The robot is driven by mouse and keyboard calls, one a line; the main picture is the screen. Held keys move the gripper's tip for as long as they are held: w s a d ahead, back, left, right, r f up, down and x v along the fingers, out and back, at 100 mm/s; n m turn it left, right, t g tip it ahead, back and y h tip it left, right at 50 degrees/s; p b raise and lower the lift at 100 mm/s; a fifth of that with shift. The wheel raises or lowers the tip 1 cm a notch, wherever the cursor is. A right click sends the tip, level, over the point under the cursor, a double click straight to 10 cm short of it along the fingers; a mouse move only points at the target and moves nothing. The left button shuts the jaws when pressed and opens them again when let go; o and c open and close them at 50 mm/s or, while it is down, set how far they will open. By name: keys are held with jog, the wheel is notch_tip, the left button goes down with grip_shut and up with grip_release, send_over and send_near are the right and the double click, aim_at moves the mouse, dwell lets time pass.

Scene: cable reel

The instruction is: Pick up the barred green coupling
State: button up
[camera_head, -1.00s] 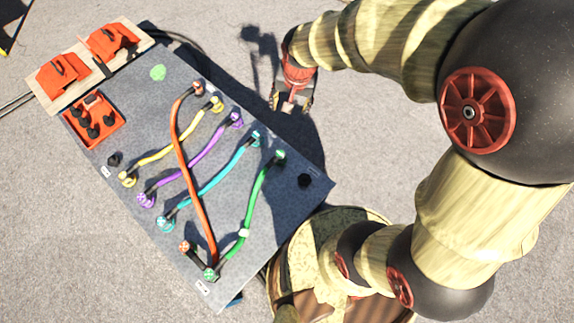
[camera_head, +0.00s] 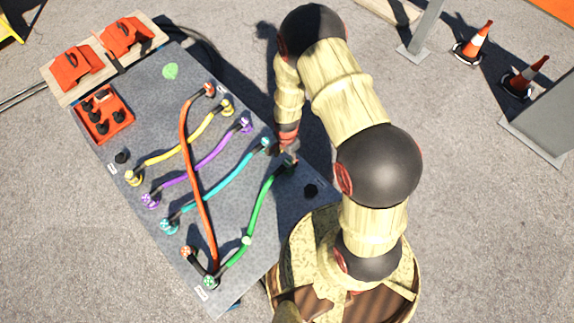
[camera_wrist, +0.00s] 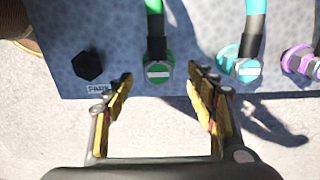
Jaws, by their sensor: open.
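The barred green coupling (camera_wrist: 159,72) shows in the wrist view at the panel's near edge, a green ring with a white bar across its face. A black sleeve and green cable (camera_wrist: 155,25) run from it. My gripper (camera_wrist: 161,80) is open, one finger on each side of the coupling; I cannot tell whether either touches it. In the head view my gripper (camera_head: 289,156) is at the upper end of the green cable (camera_head: 258,205) and largely hides that coupling. The green cable's other coupling (camera_head: 209,281) is at the panel's lower corner.
A barred teal coupling (camera_wrist: 246,69) sits close right of my right finger, with a purple coupling (camera_wrist: 300,60) beyond. A black knob (camera_wrist: 88,65) stands left, by a "PARK" label. The orange cable (camera_head: 192,165) crosses over other cables. Traffic cones (camera_head: 473,45) stand far off right.

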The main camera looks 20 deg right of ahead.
aim_at(287, 163)
notch_tip(287, 163, down, 6)
jog(key=b, duration=0.2)
jog(key=shift+s+r+b, duration=0.15)
jog(key=shift+r+b, duration=0.1)
jog(key=shift+b, duration=0.05)
jog(key=shift+r, duration=0.1)
jog(key=c, duration=0.3)
jog(key=c, duration=1.1)
